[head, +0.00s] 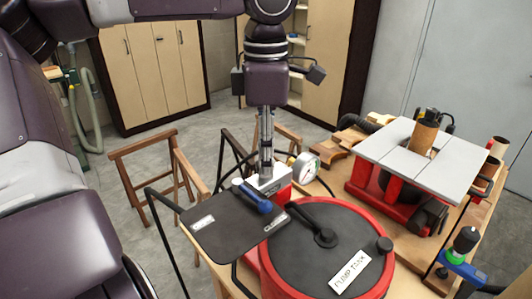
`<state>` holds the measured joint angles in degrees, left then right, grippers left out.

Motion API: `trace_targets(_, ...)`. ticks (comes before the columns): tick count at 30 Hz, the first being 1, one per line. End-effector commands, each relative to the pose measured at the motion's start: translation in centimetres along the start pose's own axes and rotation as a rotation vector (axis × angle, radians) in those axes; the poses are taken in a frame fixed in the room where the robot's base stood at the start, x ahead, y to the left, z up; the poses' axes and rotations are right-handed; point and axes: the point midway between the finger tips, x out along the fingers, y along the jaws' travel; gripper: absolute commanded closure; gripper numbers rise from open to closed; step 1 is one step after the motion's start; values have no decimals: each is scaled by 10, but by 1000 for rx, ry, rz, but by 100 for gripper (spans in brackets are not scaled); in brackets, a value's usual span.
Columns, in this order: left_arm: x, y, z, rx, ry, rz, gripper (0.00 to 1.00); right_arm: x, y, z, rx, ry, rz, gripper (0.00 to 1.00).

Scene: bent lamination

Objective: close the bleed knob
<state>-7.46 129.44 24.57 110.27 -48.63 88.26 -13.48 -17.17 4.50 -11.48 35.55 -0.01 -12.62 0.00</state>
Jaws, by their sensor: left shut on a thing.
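My left gripper (265,174) reaches down from the top of the head view, its slim fingers closed over the white-topped red block (279,190) beside the pump tank. It is shut on a small part on top of that block, at the place of the bleed knob. The fingers hide the knob, so its turn position cannot be seen. A round pressure gauge (304,168) stands just right of the block; its reading is too small to tell. A blue-handled lever (251,196) lies just left of the fingertips, over a black labelled plate (218,228). My right gripper is not in view.
The red pump tank (277,272) has a black lid (300,260), with a black lever (312,225) and a small knob (385,244). A red machine with a grey table top (450,175) stands to the right. Wooden trestles (150,165) stand behind on the left.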

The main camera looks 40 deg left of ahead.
Motion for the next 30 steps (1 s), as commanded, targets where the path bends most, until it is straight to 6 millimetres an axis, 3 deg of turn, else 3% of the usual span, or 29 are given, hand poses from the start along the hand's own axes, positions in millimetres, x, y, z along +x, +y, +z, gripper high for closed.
trace_targets(30,-1,0,-1,901,1,2,100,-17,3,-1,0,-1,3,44)
